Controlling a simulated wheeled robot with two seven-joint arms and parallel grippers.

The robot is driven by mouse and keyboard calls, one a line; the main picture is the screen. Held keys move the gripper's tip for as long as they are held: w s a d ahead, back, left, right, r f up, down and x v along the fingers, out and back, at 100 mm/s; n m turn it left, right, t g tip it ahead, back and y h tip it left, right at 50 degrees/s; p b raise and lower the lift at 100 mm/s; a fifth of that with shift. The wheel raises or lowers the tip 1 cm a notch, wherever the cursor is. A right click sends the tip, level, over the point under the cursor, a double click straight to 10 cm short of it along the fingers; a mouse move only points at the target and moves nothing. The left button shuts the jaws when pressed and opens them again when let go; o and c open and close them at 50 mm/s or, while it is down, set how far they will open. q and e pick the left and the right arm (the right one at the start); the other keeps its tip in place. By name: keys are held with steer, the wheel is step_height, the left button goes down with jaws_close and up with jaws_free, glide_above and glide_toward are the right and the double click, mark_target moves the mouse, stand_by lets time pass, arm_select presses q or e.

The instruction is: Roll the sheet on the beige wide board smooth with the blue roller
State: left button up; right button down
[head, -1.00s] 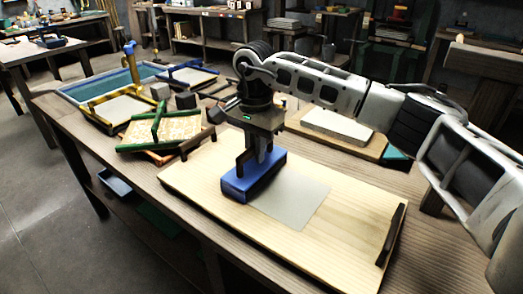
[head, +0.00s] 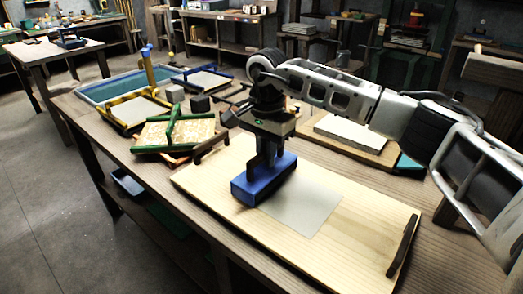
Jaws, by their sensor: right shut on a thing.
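The beige wide board (head: 365,222) lies on the workbench, with a dark handle at each end. A pale grey sheet (head: 308,209) lies flat on it near the middle. The blue roller (head: 263,180), a blue block-like body, sits over the left part of the sheet and hides that part. My right gripper (head: 268,150) comes down from above and is shut on the roller's top. Whether the roller presses on the sheet cannot be told. My left gripper is not in view.
Left of the board lie a green-handled frame (head: 172,140), a yellow frame (head: 115,108) and a blue-rimmed vat (head: 100,92). Behind the board is another board with a pale stack (head: 345,130). The board's right part is clear.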

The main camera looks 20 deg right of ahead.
steer(key=shift+s+d, duration=0.4)
steer(key=shift+s, duration=0.25)
steer(key=shift+s+d, duration=0.35)
steer(key=shift+s, duration=0.3)
steer(key=shift+s+d, duration=0.4)
steer(key=shift+s, duration=0.25)
steer(key=shift+s+d, duration=0.55)
steer(key=shift+s, duration=0.35)
steer(key=shift+s+d+f, duration=0.1)
steer(key=shift+s+d, duration=0.35)
steer(key=shift+s, duration=0.25)
steer(key=shift+s+d, duration=0.3)
steer(key=shift+s, duration=0.3)
steer(key=shift+s+d, duration=0.3)
steer(key=shift+s, duration=0.25)
steer(key=shift+s+d+b, duration=0.35)
steer(key=shift+s+d, duration=0.2)
steer(key=shift+s, duration=0.35)
steer(key=shift+s+d+b, duration=0.3)
steer(key=shift+s+d, duration=0.25)
steer(key=shift+s, duration=0.35)
step_height(320, 180, up, 7)
steer(key=p, duration=0.4)
steer(key=shift+p, duration=0.35)
